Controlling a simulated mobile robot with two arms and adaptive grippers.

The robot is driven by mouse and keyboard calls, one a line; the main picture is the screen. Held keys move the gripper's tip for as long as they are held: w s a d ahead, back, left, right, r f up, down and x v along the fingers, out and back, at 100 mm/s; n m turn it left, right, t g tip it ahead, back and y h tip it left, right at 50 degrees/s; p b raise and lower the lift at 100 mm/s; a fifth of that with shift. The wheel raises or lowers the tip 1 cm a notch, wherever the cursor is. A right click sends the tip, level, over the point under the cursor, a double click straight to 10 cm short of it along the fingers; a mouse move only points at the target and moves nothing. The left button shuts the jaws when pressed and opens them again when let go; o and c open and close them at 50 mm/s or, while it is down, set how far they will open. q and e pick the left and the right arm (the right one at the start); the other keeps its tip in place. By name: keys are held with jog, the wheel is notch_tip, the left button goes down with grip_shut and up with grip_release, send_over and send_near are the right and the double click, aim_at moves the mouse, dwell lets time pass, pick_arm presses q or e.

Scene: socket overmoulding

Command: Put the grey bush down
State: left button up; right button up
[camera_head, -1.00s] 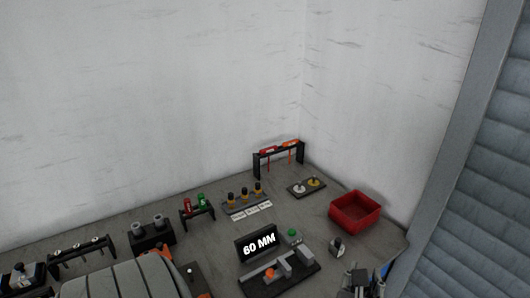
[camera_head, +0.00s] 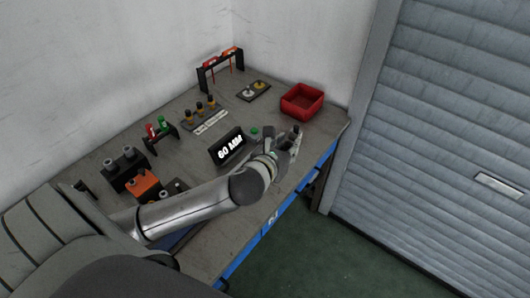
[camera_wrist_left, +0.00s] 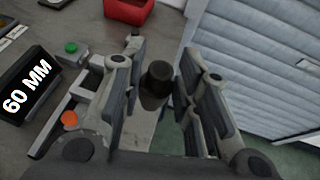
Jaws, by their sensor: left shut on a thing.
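My left gripper (camera_head: 294,142) is at the front right of the bench, in front of the red bin. In the left wrist view my left gripper (camera_wrist_left: 157,92) is shut on the grey bush (camera_wrist_left: 157,83), which shows as a short dark cylinder between the finger pads. Its lower end is partly hidden, and I cannot tell whether it touches the bench. In the head view the bush is too small and covered to make out clearly. My right gripper is not in view.
A red bin (camera_head: 299,112) stands behind the gripper. The 60 MM display (camera_head: 228,146) and green button (camera_head: 254,131) are to its left. A black holder (camera_head: 125,178) with two grey cylinders is farther left. The bench's blue front edge (camera_head: 280,211) is close by.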

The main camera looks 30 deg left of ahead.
pick_arm(q)
jog(key=w+a+f, duration=0.2)
jog(key=a+f, duration=0.1)
jog(key=a, duration=0.1)
jog(key=w+a+f+p, duration=0.1)
jog(key=w+a+f, duration=0.1)
jog(key=a+f, duration=0.1)
jog(key=w+a+f+p, duration=0.1)
jog(key=w+a+f, duration=0.2)
jog(key=a, duration=0.2)
jog(key=shift+f, duration=0.4)
notch_tip(320, 180, down, 3)
jog(key=shift+d+r+p, duration=0.1)
jog(key=shift+r+p, duration=0.1)
jog(key=shift+p, duration=0.2)
jog(key=shift+f, duration=0.2)
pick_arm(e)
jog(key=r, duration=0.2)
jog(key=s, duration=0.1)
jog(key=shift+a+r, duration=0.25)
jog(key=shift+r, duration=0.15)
pick_arm(q)
jog(key=shift+f, duration=0.15)
jog(key=o, duration=1.1)
jog(key=shift+s, duration=0.1)
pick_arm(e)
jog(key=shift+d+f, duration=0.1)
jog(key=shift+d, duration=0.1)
